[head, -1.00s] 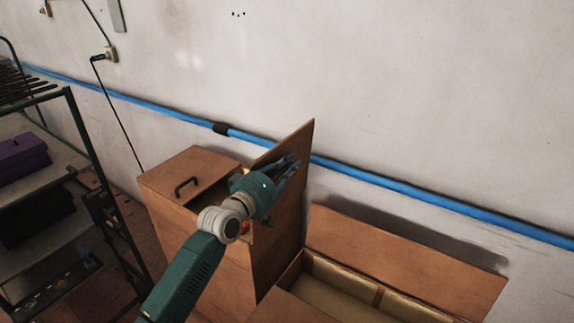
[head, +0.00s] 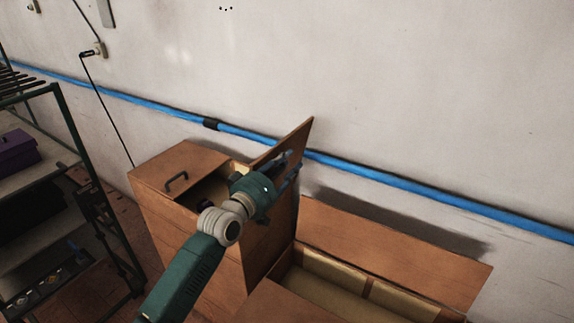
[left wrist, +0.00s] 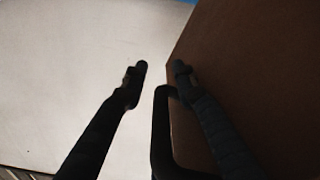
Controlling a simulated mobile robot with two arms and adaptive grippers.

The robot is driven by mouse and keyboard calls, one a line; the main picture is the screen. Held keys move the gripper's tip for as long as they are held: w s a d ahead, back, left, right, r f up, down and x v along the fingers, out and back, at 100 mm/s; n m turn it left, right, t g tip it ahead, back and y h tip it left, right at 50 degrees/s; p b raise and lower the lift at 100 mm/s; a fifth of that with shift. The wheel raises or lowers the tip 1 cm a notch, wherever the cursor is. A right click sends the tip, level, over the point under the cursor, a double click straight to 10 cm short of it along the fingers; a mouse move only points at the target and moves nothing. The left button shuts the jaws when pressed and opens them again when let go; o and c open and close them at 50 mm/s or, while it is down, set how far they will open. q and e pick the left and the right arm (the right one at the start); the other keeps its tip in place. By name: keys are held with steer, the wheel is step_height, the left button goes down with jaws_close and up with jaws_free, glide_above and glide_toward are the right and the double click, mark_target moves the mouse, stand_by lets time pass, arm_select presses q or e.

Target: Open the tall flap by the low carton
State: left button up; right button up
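The tall wooden-brown carton (head: 215,255) stands against the wall. Its near-left flap (head: 195,163) lies flat and carries a dark handle (head: 177,183). Its right flap (head: 285,143), beside the low carton (head: 362,290), stands raised and tilted, and part of the opening shows. My left gripper (head: 291,166) is at this raised flap and covers part of it. In the left wrist view, the two fingers (left wrist: 160,70) are apart, with the brown flap (left wrist: 255,75) behind the right finger. A dark handle (left wrist: 160,130) shows between the fingers; contact is unclear. My right gripper is not in view.
The low carton is open, with a long flap (head: 390,250) raised along its wall side. A blue pipe (head: 400,185) runs along the wall behind both cartons. A dark green rack (head: 75,150) with a purple box (head: 17,150) stands at the left.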

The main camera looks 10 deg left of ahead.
arm_select(q)
steer(key=shift+f, duration=0.1)
steer(key=v, duration=1.2)
steer(key=shift+s, duration=0.1)
